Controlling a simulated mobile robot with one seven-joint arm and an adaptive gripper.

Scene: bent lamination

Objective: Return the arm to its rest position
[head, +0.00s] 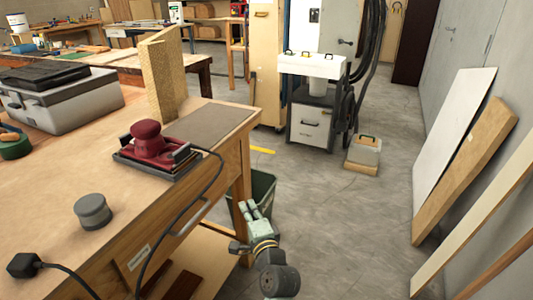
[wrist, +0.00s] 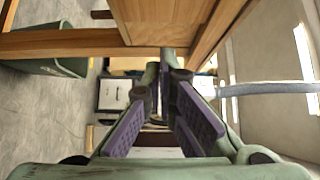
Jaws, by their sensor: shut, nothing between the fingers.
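My arm reaches up from the bottom of the head view, beside the right end of the workbench (head: 80,190). My gripper (head: 254,208) is low there, below the bench top and in front of the dark green bin. In the wrist view my gripper (wrist: 165,82) shows two green fingers with purple pads that come together towards the tips. It is shut and empty. The bench's wooden side and leg (wrist: 60,43) show close by in the upper part of the wrist view.
A red sander (head: 148,140) with a trailing cable lies on the bench. The dark green bin (head: 262,188) stands by the bench leg. Boards (head: 455,140) lean on the right wall. A white-topped cabinet (head: 310,115) stands further back. The grey floor (head: 345,225) right of my arm is clear.

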